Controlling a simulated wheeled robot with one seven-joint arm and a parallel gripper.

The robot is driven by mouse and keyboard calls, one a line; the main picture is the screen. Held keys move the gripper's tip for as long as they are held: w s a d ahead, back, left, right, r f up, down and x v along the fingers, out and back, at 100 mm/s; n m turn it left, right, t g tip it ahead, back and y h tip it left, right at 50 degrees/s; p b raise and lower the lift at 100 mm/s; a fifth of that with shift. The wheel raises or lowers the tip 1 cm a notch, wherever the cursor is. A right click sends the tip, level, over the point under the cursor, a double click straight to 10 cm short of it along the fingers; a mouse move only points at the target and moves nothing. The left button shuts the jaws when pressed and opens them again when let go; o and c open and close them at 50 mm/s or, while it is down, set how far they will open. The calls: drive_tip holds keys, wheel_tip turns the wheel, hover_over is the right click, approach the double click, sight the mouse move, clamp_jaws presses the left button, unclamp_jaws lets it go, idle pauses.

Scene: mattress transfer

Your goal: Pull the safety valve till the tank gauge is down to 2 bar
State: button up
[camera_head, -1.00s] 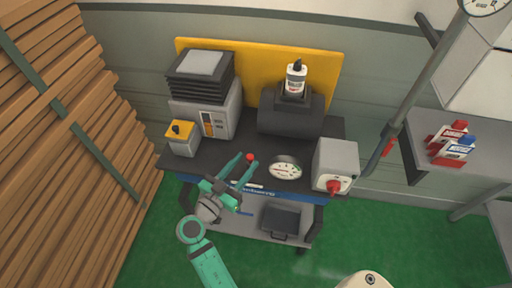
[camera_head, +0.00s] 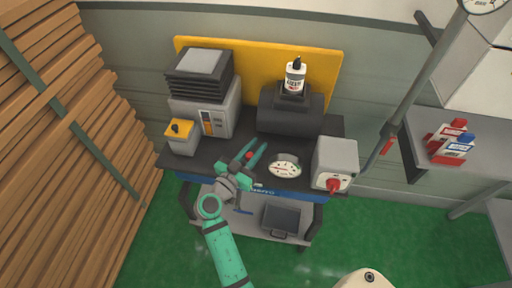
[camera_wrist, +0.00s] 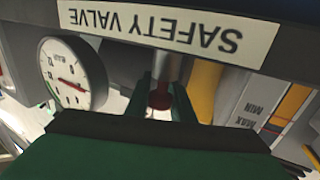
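The safety valve's red knob (camera_head: 249,155) sits at the front edge of the dark bench top. In the wrist view the red knob (camera_wrist: 158,98) hangs on a grey stem under an upside-down SAFETY VALVE label (camera_wrist: 165,25). My gripper (camera_head: 257,149) is open, with one green finger on each side of the knob. In the wrist view my gripper's fingers (camera_wrist: 165,103) look apart around it; I cannot tell whether either touches. The tank gauge (camera_head: 286,166) is right of the knob. The gauge (camera_wrist: 73,73) is tilted in the wrist view, its red needle visible, its reading unclear.
A dark tank (camera_head: 290,112) with a white bottle (camera_head: 295,75) on top stands behind the gauge. A grey box with a red switch (camera_head: 334,165) is on the right. A yellow-topped box (camera_head: 181,137) is on the left. Stacked planks (camera_head: 60,170) fill the left side.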

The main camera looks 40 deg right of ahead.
clamp_jaws()
drive_tip(key=shift+r, duration=0.8)
drive_tip(key=o, duration=0.9)
unclamp_jaws()
drive_tip(key=shift+a, duration=0.15)
drive_tip(key=v, duration=1)
drive_tip(key=shift+s+a, duration=0.1)
drive_tip(key=shift+a, duration=0.2)
